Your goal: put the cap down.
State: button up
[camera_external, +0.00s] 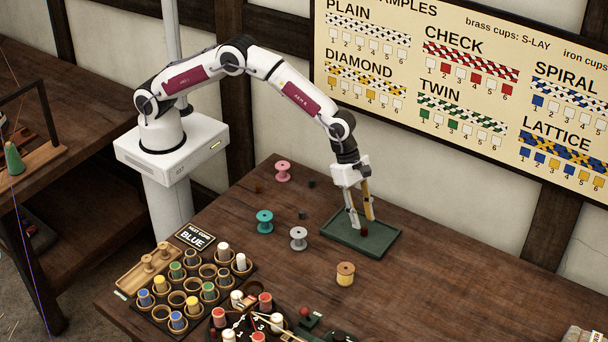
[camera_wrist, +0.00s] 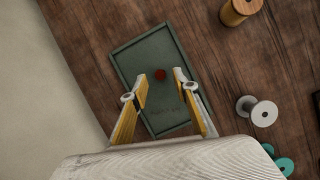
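A small dark red cap (camera_external: 364,232) is at the flat green tray (camera_external: 341,238) on the table. In the wrist view the cap (camera_wrist: 160,74) shows near the middle of the tray (camera_wrist: 137,56), between the fingertips with a gap on each side. It appears to rest on the tray. My gripper (camera_external: 364,223) points down over the tray with its yellow-sided fingers apart. In the wrist view my gripper (camera_wrist: 162,77) is open and grips nothing. The tray carries lettering too blurred to read.
Spools stand near the tray: wooden (camera_external: 345,274), grey (camera_external: 298,238), teal (camera_external: 264,222) and pink (camera_external: 283,171). Small dark pieces lie between them. A rack of colored bobbins (camera_external: 190,290) and a round braiding stand (camera_external: 255,325) fill the front left. Table right of the tray is clear.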

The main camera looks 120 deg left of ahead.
jog(key=d+v, duration=0.1)
jog(key=v, duration=0.8)
jog(key=shift+a, duration=0.5)
jog(key=shift+s, duration=0.1)
jog(key=s+d+r+m, duration=0.3)
jog(key=s+r+m, duration=0.55)
jog(key=s, duration=0.25)
jog(key=s+d+r+m, duration=0.3)
jog(key=s+r+m, duration=0.55)
jog(key=s, duration=0.25)
jog(key=s+d+f+m+t+y, duration=0.1)
jog(key=s+d+f+m, duration=0.1)
jog(key=s+m, duration=1.4)
jog(key=s, duration=0.9)
jog(key=shift+s, duration=0.2)
